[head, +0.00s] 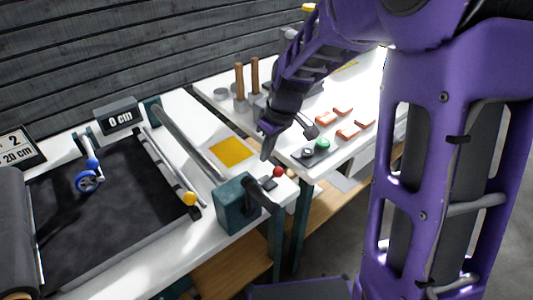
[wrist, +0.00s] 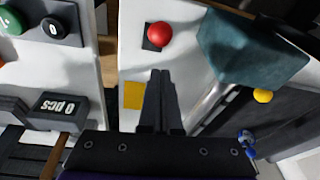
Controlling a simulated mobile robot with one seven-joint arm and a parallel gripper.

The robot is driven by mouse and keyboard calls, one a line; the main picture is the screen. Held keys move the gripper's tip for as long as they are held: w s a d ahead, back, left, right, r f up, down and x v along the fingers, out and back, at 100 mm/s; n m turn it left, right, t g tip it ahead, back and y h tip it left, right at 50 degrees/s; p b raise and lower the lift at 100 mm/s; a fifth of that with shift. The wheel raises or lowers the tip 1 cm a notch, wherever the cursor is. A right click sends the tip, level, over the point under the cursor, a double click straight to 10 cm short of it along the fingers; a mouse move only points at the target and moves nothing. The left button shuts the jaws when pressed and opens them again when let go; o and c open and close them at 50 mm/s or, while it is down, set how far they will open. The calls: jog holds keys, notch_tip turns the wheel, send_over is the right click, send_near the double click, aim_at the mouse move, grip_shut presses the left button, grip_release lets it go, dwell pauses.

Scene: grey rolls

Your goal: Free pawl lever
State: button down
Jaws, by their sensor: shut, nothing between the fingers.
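A red ball knob (head: 278,172) on a small black base sits on the white table next to the teal block (head: 238,203). I cannot tell whether this knob is the pawl lever. In the wrist view the red knob (wrist: 159,34) is just beyond my fingertips, with the teal block (wrist: 250,48) to its right. My gripper (head: 265,153) is shut and empty, pointing down above the table, a little behind and left of the knob in the head view. The closed fingers (wrist: 160,74) appear apart from the knob.
A grey roller (head: 185,138) runs back from the block. A yellow-knobbed bar (head: 190,198) borders the dark sheet (head: 95,205), where a blue wheel (head: 88,181) stands. A yellow square (head: 231,152) lies flat. The right-hand table holds a green button (head: 322,143) and several orange pieces.

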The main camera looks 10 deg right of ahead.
jog(key=s+d+r, duration=0.4)
jog(key=s, duration=0.1)
jog(key=shift+s+d+r+p, duration=0.2)
jog(key=shift+s+r+p, duration=0.1)
jog(key=shift+r, duration=0.1)
jog(key=shift+w, duration=0.1)
